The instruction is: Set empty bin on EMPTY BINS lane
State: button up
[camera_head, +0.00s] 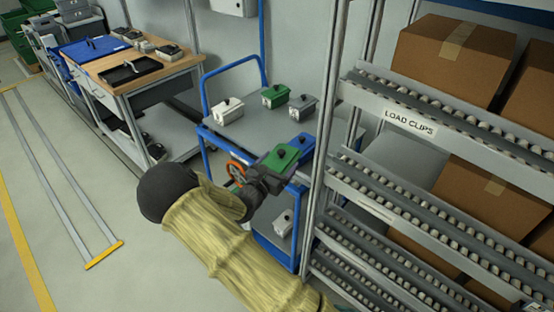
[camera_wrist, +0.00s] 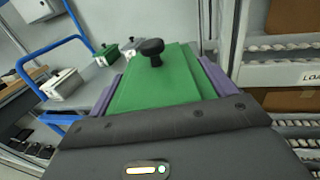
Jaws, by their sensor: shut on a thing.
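My gripper (camera_head: 270,174) is shut on a green-topped box (camera_head: 281,157) with a black knob, over the near right part of a grey cart. In the wrist view the green box (camera_wrist: 145,88) fills the middle, between the purple fingers of my gripper (camera_wrist: 160,92). Its underside is hidden, so I cannot tell whether it touches the cart. No bin marked as empty and no EMPTY BINS label can be made out. A roller rack (camera_head: 480,140) at the right carries a LOAD CLIPS label (camera_head: 410,122); its lower lane label is unreadable.
On the cart (camera_head: 240,135) stand a white box (camera_head: 228,111), a green box (camera_head: 275,96) and a grey box (camera_head: 302,107). The floor at left (camera_head: 75,190) is open.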

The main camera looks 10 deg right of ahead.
jog(key=shift+s+d+f+n+t+y, duration=0.1)
jog(key=shift+s+f+n+t+y, duration=0.2)
jog(key=shift+n+y, duration=0.1)
jog(key=s+a+f+n+t+y+p, duration=0.1)
jog(key=s+f+n+t+y, duration=0.3)
jog(key=s+f+n+y, duration=0.4)
notch_tip(320, 180, down, 3)
jog(key=y+p, duration=0.1)
jog(key=y, duration=0.2)
jog(key=shift+s+a+f+y, duration=0.15)
jog(key=shift+a+f+y, duration=0.05)
jog(key=shift+y, duration=0.2)
